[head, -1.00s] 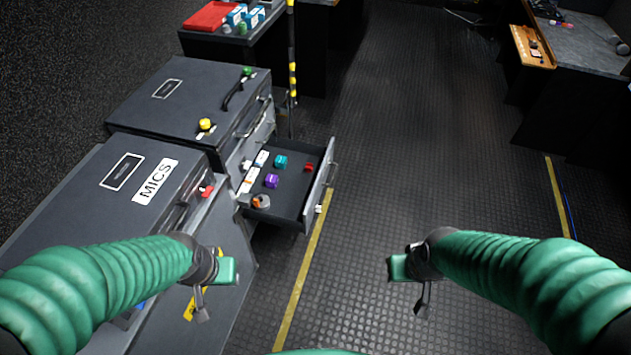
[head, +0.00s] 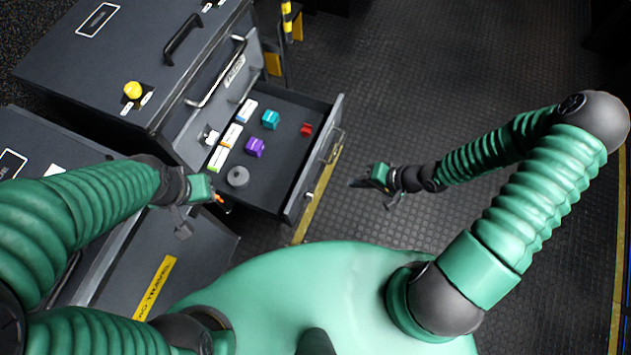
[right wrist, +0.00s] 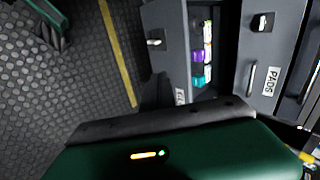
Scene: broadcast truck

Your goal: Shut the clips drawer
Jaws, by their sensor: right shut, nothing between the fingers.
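An open drawer (head: 284,104) sticks out of the dark cabinet, its front panel (head: 318,160) facing right. I cannot read the label on it, so I cannot confirm it is the clips drawer. Inside are a teal block (head: 270,119), a purple block (head: 254,147), a red piece (head: 306,129), white boxes and a grey round item (head: 238,177). My right gripper (head: 368,184) is shut and empty, right of the drawer front and apart from it. My left gripper (head: 192,205) is by the drawer's near left corner; its jaw state is unclear. The open drawer (right wrist: 172,14) also shows in the right wrist view.
The cabinet top carries a yellow knob (head: 133,90) and a black handle (head: 183,38). A drawer labelled PADS (right wrist: 270,80) stands beside the open one in the right wrist view. Bare floor (head: 420,90) lies to the right, with a yellow floor line.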

